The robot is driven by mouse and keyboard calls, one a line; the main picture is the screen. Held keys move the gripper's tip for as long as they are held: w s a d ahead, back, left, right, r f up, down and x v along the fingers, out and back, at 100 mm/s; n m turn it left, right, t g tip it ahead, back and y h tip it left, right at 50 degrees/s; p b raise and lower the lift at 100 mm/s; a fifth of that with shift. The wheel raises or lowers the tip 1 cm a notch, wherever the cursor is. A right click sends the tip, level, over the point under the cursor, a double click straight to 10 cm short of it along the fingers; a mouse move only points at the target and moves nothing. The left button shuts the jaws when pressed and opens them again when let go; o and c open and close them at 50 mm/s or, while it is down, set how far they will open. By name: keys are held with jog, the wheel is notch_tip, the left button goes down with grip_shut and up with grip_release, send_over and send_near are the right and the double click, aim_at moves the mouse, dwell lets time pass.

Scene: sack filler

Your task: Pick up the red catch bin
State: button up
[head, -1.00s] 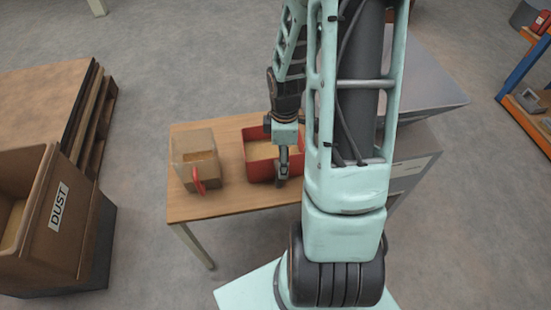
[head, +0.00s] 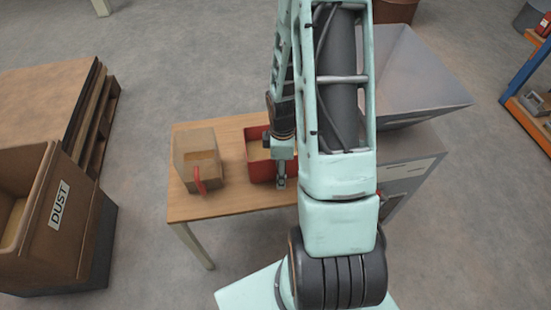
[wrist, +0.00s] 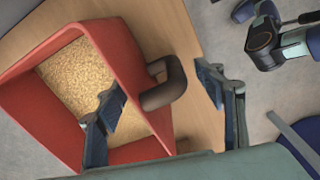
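The red catch bin (head: 260,172) stands on the wooden table, partly hidden behind my arm in the head view. In the wrist view the bin (wrist: 122,50) is filled with pale yellow grainy material and has a dark curved handle (wrist: 168,85) on its near wall. My gripper (wrist: 160,88) is open, with one finger over the contents inside the rim and the other outside, beyond the handle. The handle lies between the fingers; I cannot tell whether either finger touches it. In the head view my gripper (head: 281,180) is at the bin's front side.
A grey hopper machine (head: 415,75) is at the right. A brown box marked DUST (head: 75,225) and pallets (head: 98,115) are at the left.

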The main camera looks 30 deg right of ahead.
grip_shut()
jog(key=shift+w+r, duration=0.1)
jog(key=shift+r, duration=0.05)
dwell(0.4)
